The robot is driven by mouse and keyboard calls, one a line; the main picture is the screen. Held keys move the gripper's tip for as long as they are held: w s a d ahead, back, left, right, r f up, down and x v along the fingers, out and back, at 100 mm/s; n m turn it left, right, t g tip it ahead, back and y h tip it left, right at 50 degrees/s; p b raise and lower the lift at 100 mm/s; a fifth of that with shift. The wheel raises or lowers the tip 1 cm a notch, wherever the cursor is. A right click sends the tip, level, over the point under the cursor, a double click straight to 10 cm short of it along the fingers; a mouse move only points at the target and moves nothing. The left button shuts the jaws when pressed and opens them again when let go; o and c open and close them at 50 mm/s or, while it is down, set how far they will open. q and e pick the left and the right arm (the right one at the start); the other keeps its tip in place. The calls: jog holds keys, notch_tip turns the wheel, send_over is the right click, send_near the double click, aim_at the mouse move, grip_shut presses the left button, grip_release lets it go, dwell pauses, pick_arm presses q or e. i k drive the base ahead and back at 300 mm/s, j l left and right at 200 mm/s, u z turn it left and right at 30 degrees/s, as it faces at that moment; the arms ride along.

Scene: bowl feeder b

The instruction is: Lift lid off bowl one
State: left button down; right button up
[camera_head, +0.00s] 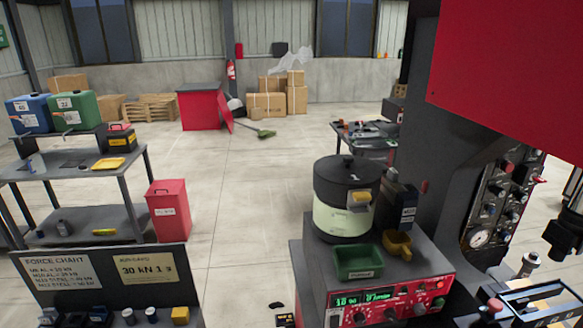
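Bowl one (340,219) is a round, pale green and black vessel on top of a grey and red feeder unit, right of centre. A black lid (332,171) marked "1" sits level on it, with a small raised part in its middle. A yellow and grey fitting (360,200) is on the bowl's right front side. I cannot make out either of my grippers in this view. Nothing is seen touching the lid.
A green bin (358,262) and a yellow scoop (397,243) are in front of the bowl; a dark bottle-like container (399,206) stands at its right. A red-topped machine (515,75) rises at right. A sign board (105,278) stands at lower left. Open floor lies between.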

aim_at(340, 169)
jog(key=i+j, duration=0.15)
jog(key=i, duration=0.35)
jog(key=i+j, duration=0.15)
jog(key=i, duration=0.35)
jog(key=i+j, duration=0.15)
jog(key=i, duration=0.3)
jog(key=i+l, duration=0.25)
